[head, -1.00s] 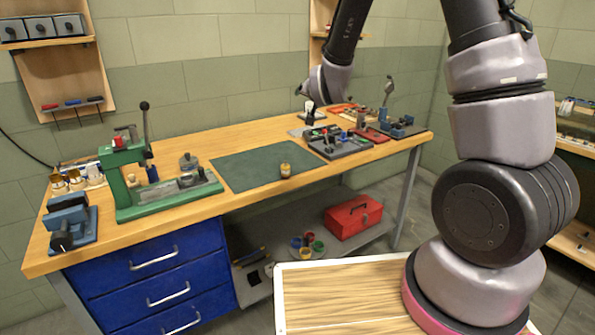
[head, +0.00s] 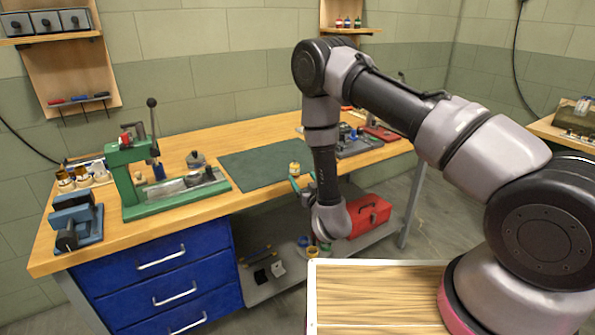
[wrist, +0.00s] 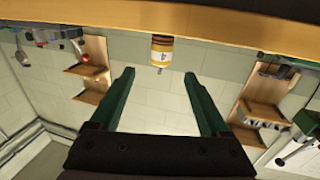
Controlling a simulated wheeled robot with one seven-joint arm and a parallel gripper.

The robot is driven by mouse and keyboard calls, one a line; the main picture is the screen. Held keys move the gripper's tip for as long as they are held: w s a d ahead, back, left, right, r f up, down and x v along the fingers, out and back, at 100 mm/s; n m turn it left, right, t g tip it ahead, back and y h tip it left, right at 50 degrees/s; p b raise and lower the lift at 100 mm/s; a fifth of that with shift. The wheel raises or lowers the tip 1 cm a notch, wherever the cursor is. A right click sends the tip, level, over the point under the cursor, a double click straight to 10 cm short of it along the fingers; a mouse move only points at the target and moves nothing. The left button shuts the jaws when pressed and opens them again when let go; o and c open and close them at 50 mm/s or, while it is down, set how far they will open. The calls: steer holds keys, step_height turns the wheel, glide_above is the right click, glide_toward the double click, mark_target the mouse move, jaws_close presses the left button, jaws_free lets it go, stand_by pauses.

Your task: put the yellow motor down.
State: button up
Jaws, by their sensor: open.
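The yellow motor (head: 294,168) stands on the dark green mat (head: 245,172), near its front edge. In the wrist view the motor (wrist: 161,52) is orange-yellow with a pale band marked 4. That view is upside down, with the bench edge (wrist: 160,16) along the top. My gripper (wrist: 160,75) is open with two green fingers, and nothing is between them. The motor lies ahead of the fingertips, roughly centred between them and apart from them. In the head view my gripper (head: 303,182) is at the bench's front edge, partly hidden by my wrist.
A green arbor press (head: 165,185) and a blue vise (head: 75,222) stand on the left of the bench. A grey parts tray (head: 358,145) is at the right, partly behind my arm. A red toolbox (head: 368,215) sits on the lower shelf. The mat's left part is clear.

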mark_target(296, 167)
steer(key=x, duration=0.9)
steer(key=shift+a+r, duration=0.1)
jaws_close()
steer(key=shift+r, duration=0.15)
